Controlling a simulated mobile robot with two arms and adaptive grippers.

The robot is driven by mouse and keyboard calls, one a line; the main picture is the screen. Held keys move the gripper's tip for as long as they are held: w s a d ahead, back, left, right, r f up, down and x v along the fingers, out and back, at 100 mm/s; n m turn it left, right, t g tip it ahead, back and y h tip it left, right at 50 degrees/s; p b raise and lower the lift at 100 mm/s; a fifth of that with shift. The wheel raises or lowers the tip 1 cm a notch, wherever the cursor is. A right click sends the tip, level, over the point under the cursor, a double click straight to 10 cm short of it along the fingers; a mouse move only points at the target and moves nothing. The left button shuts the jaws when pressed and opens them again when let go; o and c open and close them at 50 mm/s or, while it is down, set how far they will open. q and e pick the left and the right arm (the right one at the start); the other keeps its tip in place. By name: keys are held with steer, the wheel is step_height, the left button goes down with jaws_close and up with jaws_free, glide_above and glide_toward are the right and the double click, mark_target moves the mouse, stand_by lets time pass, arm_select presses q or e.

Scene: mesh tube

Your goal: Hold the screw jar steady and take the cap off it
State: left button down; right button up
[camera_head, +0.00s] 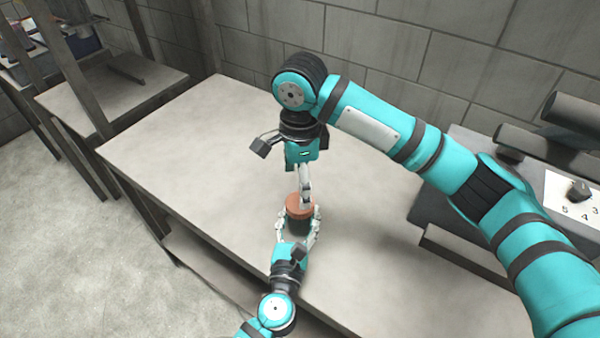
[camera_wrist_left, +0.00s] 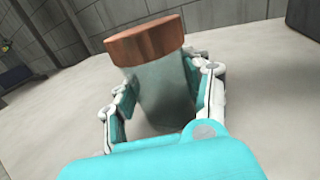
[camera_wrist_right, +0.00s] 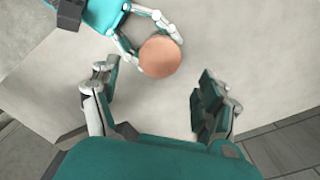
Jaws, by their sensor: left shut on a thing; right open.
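The screw jar has a grey-green body (camera_wrist_left: 160,92) and a reddish-brown cap (camera_head: 299,207) seated on its top. It appears upright at the table's front part; whether its base touches the table is hard to tell. My left gripper (camera_head: 298,224) is shut around the jar's body, with one finger on each side, below the cap. My right gripper (camera_wrist_right: 158,76) is open and empty. It hangs above the jar, pointing down, and the round cap top (camera_wrist_right: 160,57) shows between and beyond its fingertips in the right wrist view.
The pale table (camera_head: 190,150) is bare around the jar, with wide free room to the left. A grey unit with a numbered white panel (camera_head: 572,205) stands at the right. A second table (camera_head: 110,92) and a shelf with bins stand at the back left.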

mark_target(292, 201)
steer(key=shift+f, duration=3.2)
